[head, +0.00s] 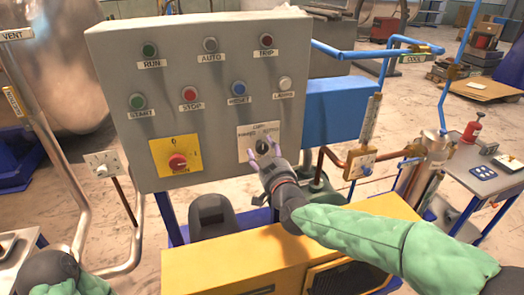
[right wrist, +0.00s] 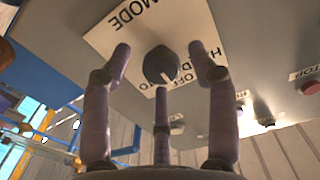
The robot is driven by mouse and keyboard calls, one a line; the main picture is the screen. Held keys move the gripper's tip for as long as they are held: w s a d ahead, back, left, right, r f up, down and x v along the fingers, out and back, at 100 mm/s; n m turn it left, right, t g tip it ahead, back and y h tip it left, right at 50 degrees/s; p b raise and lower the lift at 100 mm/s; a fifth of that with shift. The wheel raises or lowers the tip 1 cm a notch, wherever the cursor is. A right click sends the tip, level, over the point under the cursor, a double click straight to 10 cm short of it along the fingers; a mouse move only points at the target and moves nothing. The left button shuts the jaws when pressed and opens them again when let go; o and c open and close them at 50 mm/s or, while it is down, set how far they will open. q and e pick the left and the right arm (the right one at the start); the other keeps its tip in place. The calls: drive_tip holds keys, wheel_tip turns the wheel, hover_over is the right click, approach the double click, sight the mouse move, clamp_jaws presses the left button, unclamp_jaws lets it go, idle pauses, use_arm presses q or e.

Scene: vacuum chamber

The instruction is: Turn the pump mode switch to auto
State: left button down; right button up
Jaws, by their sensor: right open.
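The pump mode switch is a round dark knob (head: 262,147) on a pale label plate (head: 247,139) at the lower right of the grey control panel. In the right wrist view the knob (right wrist: 160,65) shows upside down, with MODE and partly hidden HAND, OFF and AUTO lettering. Its white mark appears to point toward OFF. My right gripper (head: 264,158) is open in front of the knob. In the wrist view its fingers (right wrist: 161,62) stand on either side of the knob, with a third finger below; I cannot tell whether they touch it. My left gripper is out of view.
The panel (head: 215,75) also carries several lamps and buttons, and a red rotary switch (head: 178,161) on a yellow plate. A yellow machine (head: 220,265) stands below. Blue pipes and a valve (head: 363,165) are to the right, with a small side table (head: 485,170) beyond.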

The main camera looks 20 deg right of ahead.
drive_tip(key=shift+w, duration=1.1)
drive_tip(key=shift+c, duration=0.3)
drive_tip(key=c, duration=1.1)
